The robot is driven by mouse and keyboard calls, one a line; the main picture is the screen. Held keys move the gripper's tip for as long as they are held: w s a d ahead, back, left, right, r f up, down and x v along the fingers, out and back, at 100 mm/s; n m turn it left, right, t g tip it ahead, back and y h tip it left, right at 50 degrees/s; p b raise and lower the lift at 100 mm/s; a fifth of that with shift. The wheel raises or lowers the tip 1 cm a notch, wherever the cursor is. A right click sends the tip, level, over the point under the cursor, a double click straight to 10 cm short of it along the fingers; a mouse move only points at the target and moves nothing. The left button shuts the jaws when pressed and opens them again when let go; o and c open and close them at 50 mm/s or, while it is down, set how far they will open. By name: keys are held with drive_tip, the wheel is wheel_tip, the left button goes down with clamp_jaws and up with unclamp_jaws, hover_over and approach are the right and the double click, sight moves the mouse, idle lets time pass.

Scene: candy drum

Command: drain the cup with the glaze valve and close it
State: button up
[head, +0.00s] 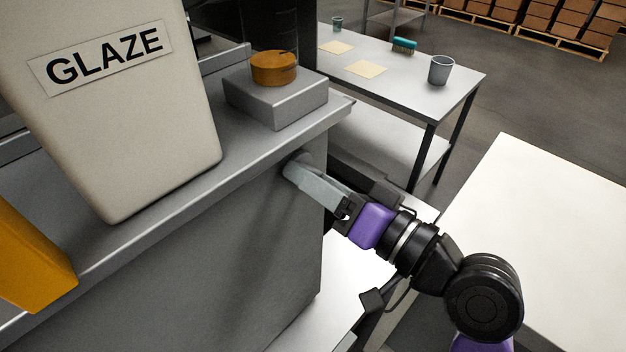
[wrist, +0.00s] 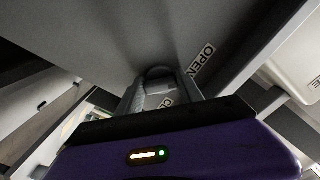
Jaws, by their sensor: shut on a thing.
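A pale container labelled GLAZE (head: 140,110) stands at the upper left of the head view. An amber cylinder (head: 274,69), with faint clear walls above it, sits on a grey block (head: 278,100); it looks like a clear cup with liquid. My gripper (head: 312,182) reaches the side of the grey cabinet (head: 250,240) below that block and is shut on the glaze valve, mostly hidden by the fingers. In the wrist view my gripper (wrist: 160,92) is against the cabinet face, with an OPEN label (wrist: 202,60) to its right and a partly covered label between the fingers.
A yellow-orange block (head: 30,255) is at the left edge. A far table (head: 390,85) carries a grey cup (head: 441,70), a teal brush (head: 404,44) and pale sheets. A white surface (head: 550,230) lies at right, with floor between.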

drive_tip(key=shift+f, duration=0.1)
drive_tip(key=o, duration=1.4)
drive_tip(key=v, duration=0.7)
drive_tip(key=shift+s+d+b, duration=0.25)
drive_tip(key=shift+d+b, duration=0.05)
drive_tip(key=shift+d, duration=0.05)
